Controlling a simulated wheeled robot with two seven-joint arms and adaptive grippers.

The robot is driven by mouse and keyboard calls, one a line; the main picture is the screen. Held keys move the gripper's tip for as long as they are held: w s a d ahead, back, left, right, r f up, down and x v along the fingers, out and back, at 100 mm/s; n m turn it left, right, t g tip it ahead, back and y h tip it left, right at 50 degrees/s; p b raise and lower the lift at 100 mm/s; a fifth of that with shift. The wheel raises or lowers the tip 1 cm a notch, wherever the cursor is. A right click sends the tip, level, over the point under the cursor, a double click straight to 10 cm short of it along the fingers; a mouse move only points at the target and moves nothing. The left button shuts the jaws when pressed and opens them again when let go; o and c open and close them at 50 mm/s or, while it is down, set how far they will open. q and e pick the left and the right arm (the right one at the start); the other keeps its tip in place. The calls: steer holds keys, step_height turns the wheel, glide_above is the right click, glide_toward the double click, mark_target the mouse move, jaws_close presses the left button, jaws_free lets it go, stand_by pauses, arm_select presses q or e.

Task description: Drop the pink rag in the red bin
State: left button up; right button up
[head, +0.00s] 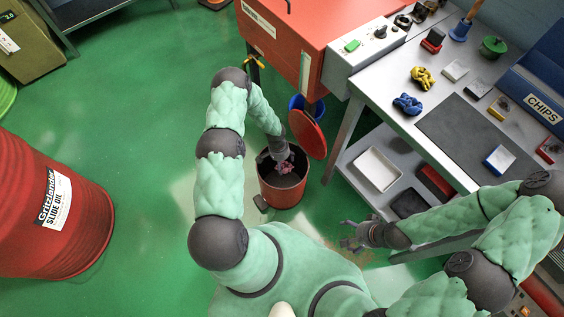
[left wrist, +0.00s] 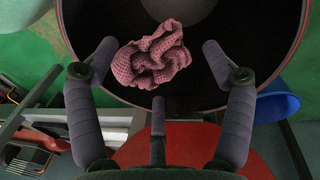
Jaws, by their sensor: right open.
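The red bin (head: 283,192) stands on the green floor with its round red lid (head: 307,135) swung open; the lid also shows in the left wrist view (left wrist: 190,142). My left gripper (head: 281,158) points down into the bin's mouth. In the left wrist view its fingers (left wrist: 158,60) are spread apart. The crumpled pink rag (left wrist: 152,55) shows between and beyond the fingertips, over the bin's dark inside, with no clear grip on it. My right gripper (head: 352,236) is open and empty, beside the cart.
A blue bin (head: 296,104) stands behind the red bin. The grey cart (head: 346,136) on the right carries rags, small boxes and a dark mat (head: 462,132), with trays on its lower shelf. A large red oil drum (head: 75,225) stands at left. Green floor between is clear.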

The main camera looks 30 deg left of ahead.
stand_by(0.3)
arm_select(q)
step_height(320, 180, up, 12)
steer(key=a, duration=0.1)
steer(key=shift+a, duration=0.35)
steer(key=shift+w, duration=0.1)
stand_by(0.7)
